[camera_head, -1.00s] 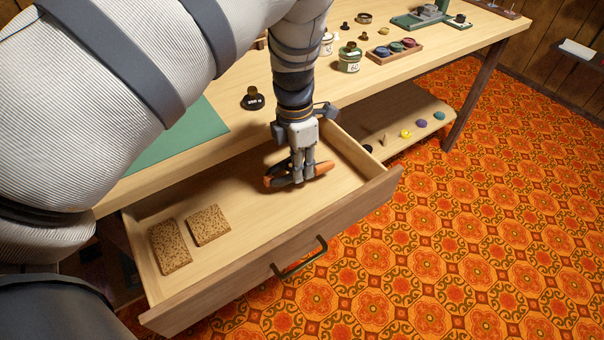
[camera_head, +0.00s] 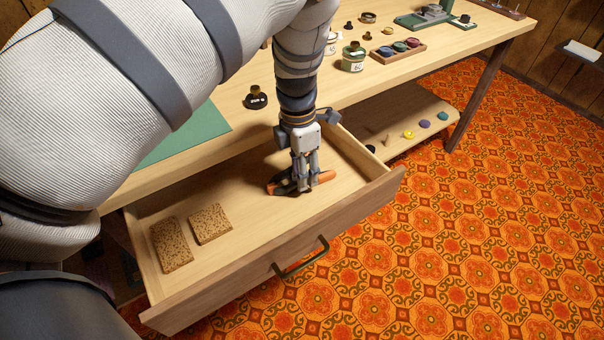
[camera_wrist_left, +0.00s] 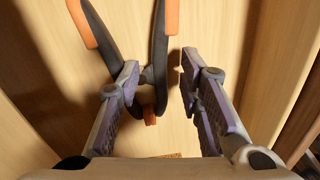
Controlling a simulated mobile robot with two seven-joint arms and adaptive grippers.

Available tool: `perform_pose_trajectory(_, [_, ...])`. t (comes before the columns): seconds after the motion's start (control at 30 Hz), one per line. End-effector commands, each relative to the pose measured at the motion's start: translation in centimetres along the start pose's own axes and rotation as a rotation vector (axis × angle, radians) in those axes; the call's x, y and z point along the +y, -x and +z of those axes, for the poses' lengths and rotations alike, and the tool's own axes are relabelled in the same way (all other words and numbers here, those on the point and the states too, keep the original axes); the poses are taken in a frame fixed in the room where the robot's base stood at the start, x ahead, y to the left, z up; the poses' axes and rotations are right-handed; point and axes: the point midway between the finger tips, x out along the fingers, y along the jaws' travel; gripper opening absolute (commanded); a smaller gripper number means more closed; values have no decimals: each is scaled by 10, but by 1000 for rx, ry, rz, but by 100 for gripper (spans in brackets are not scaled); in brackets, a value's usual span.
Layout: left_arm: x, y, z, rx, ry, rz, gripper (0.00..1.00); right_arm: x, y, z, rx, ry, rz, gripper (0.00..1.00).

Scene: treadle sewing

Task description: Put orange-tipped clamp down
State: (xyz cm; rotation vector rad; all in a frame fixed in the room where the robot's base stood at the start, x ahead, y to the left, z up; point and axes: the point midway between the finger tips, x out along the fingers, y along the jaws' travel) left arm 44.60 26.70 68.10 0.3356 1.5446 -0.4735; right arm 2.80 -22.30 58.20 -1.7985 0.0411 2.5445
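The orange-tipped clamp (camera_head: 326,177) has dark jaws and orange ends and lies on the floor of the open wooden drawer (camera_head: 255,222), towards its right end. In the left wrist view the clamp (camera_wrist_left: 158,45) shows its dark arms, with orange at the top and a small orange tip lower down. My left gripper (camera_head: 306,185) points down over the clamp. Its fingers (camera_wrist_left: 160,66) stand apart on both sides of one dark arm. The left finger is close to the clamp, and a gap shows at the right finger. The gripper partly hides the clamp in the head view. My right gripper is not in view.
Two speckled brown pads (camera_head: 171,245) lie at the drawer's left end. The drawer front with its dark handle (camera_head: 300,258) faces the patterned floor. The tabletop above holds a green mat (camera_head: 190,133), jars (camera_head: 353,58) and a tray of coloured discs (camera_head: 398,50). Drawer floor between pads and clamp is clear.

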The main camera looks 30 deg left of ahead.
Motion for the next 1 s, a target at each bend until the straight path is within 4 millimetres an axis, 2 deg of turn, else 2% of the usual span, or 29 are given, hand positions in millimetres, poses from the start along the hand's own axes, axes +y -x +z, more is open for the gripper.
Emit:
perform_pose_trajectory(0.03, [1,17,2,-7,0,5,33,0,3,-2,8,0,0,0])
perform_pose_trajectory(0.2, [0,65,1,-7,-1,5,33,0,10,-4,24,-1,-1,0])
perform_pose_trajectory(0.3, [0,87,1,-5,-1,4,33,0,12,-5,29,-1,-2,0])
perform_pose_trajectory(0.4, [0,100,0,-3,0,2,33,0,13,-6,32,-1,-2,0])
perform_pose_trajectory(0.53, [0,107,0,-1,0,1,33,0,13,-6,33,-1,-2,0])
perform_pose_trajectory(1.0, [0,107,0,0,0,0,33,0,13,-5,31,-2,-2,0])
